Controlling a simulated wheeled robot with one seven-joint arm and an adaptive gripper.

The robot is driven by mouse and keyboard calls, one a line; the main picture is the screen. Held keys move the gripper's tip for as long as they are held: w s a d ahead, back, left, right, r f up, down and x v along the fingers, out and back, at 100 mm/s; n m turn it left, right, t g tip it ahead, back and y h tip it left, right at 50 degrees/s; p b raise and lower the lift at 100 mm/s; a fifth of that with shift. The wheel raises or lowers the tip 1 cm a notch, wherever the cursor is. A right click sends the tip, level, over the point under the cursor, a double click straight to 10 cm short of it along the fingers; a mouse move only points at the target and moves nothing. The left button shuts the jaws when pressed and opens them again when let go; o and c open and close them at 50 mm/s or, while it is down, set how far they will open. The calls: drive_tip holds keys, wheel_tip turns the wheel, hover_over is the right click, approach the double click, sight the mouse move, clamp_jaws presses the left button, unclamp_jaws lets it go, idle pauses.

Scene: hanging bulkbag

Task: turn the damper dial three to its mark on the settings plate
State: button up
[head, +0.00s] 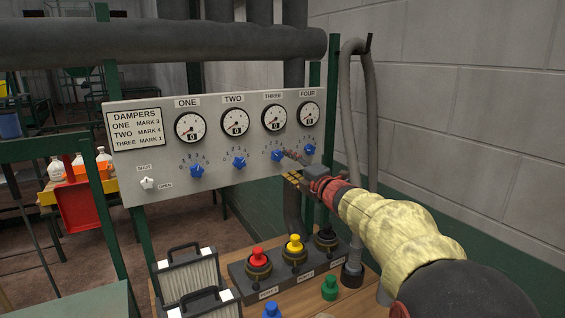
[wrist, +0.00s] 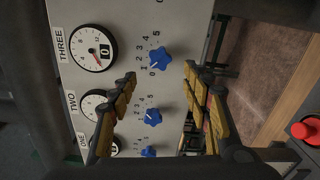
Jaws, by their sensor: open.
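The settings plate (head: 136,130) reads ONE MARK 3, TWO MARK 4, THREE MARK 1. Damper dial three, a blue knob (head: 278,155), sits on the grey panel below the gauge labelled THREE (head: 273,117). The knob also shows in the wrist view (wrist: 161,58), with its white line toward the low end of its scale, near 0 or 1; I cannot tell exactly which. That gauge's window reads 0. My gripper (head: 294,165) is open in front of the panel, near dial three. In the wrist view, the knob shows ahead between the fingertips (wrist: 160,72), apparently untouched.
Blue dials one (head: 197,171), two (head: 239,161) and four (head: 309,149) flank it. A white shut/open switch (head: 147,183) is at lower left. Red (head: 258,257) and yellow (head: 294,244) knobs stand on the bench below. A grey hose (head: 349,150) hangs at right.

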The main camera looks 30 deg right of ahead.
drive_tip(key=shift+s, duration=1.9)
drive_tip(key=s+d+f+m+g+h, duration=0.7)
drive_tip(key=d+f+m, duration=0.3)
drive_tip(key=f+m, duration=0.3)
drive_tip(key=s+a+f+m+g+y, duration=0.25)
drive_tip(key=s+a+f+m, duration=0.25)
drive_tip(key=s+a, duration=0.7)
drive_tip(key=s+a+f+m+g+y, duration=0.2)
drive_tip(key=s+a+f+m+g, duration=0.25)
drive_tip(key=s+a, duration=0.7)
drive_tip(key=s+a+r+n+t+y, duration=0.1)
drive_tip(key=s+a+r+n+y, duration=0.1)
drive_tip(key=s+a, duration=0.6)
drive_tip(key=shift+s+a+r+t+p, duration=0.3)
drive_tip(key=shift+a+p, duration=0.15)
drive_tip(key=shift+a, duration=0.3)
